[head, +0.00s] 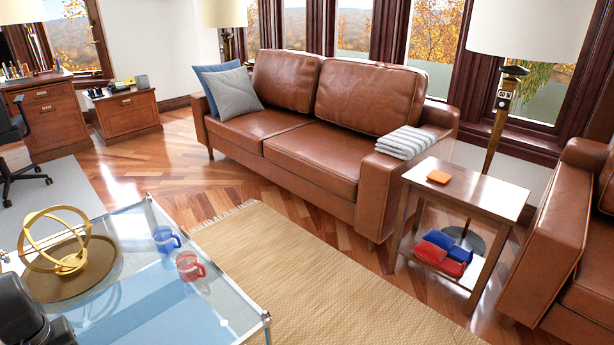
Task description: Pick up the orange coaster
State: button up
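The side table stands between the brown leather sofa and a second leather seat at the right edge. My gripper's fingers do not show in the head view. A dark shape at the lower left corner is cut off by the frame, and I cannot tell what it is.
Red and blue folded items (430,251) lie on the table's lower shelf. A floor lamp (507,85) stands behind it. The leather sofa (310,150) is to its left. A glass coffee table (165,290) with two mugs fills the lower left. The rug (310,285) between is clear.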

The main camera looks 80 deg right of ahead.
aim_at(436, 175)
jog(key=z, duration=3.65)
